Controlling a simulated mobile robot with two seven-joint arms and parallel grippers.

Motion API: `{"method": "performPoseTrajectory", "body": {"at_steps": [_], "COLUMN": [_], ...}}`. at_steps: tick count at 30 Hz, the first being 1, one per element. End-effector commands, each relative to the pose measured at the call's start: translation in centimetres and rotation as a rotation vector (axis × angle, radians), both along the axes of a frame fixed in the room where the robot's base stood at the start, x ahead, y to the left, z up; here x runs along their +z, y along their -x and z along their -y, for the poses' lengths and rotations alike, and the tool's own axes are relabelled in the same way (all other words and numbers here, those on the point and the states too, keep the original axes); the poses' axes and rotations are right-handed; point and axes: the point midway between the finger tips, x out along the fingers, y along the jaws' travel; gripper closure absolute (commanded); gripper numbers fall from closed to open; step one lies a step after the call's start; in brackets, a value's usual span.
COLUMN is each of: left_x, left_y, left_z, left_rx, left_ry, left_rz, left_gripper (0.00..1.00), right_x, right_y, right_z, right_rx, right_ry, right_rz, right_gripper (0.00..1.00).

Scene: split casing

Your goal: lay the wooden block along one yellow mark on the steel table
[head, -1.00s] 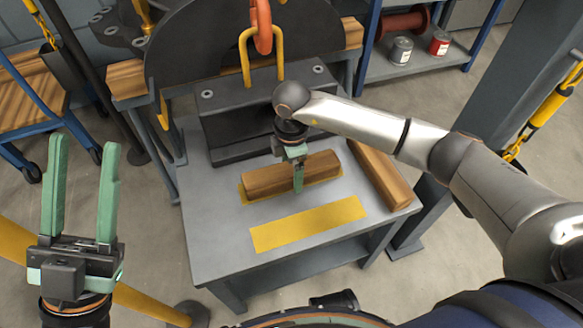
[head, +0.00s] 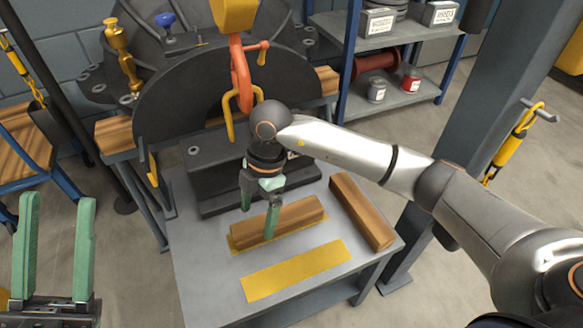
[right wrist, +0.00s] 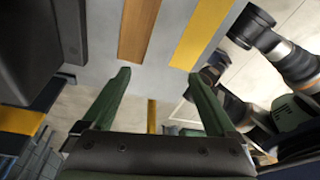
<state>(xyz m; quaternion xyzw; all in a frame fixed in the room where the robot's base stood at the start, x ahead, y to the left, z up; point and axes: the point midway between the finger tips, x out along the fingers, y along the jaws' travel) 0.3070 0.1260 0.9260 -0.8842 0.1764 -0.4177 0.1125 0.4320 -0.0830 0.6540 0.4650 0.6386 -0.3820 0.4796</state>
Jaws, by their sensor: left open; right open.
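A wooden block (head: 290,221) lies on the steel table (head: 205,285) along the rear yellow mark (head: 237,244), whose edge shows beside it. A second wooden block (head: 362,212) lies at the table's right side, at an angle. The front yellow mark (head: 296,270) is bare. My right gripper (head: 258,206) is open at the left part of the first block; one finger overlaps the block in the picture. In the right wrist view a wooden block (right wrist: 138,30) and a yellow mark (right wrist: 203,32) lie beyond the open, empty fingers. My left gripper (head: 52,250) is open and empty, left of the table.
A dark casing (head: 215,110) stands behind the table, with an orange hook (head: 241,75) hanging before it. A grey column (head: 450,150) stands right of the table. A shelf with cans (head: 411,83) is behind.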

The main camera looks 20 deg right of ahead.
Motion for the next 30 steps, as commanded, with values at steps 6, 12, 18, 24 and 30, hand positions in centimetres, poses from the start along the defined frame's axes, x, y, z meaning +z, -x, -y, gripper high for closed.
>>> {"method": "performPoseTrajectory", "body": {"at_steps": [6, 12, 18, 24, 30], "left_x": [-0.1, 0.0, 0.0, 0.0, 0.2], "left_y": [0.0, 0.0, 0.0, 0.0, 0.0], "left_z": [0.0, 0.0, 0.0, 0.0, 0.0], "left_rx": [0.0, -0.001, -0.001, -0.002, -0.002], "left_ry": [0.001, 0.003, 0.003, 0.003, 0.003], "left_rz": [-0.001, -0.001, -0.001, 0.001, 0.006], "left_gripper": [0.54, 0.54, 0.54, 0.54, 0.54], "right_x": [4.4, 15.7, 24.8, 27.7, 27.4], "right_y": [12.3, 17.6, 16.6, 13.8, 12.7], "right_z": [-11.6, -13.6, -7.9, -0.1, 3.9], "right_rx": [0.453, 0.483, 0.124, -0.349, -0.575], "right_ry": [-0.807, -1.542, -1.966, -1.943, -1.8], "right_rz": [-0.045, 0.228, 0.712, 1.126, 1.282], "right_gripper": [0.08, 0.08, 0.08, 0.08, 0.08]}}
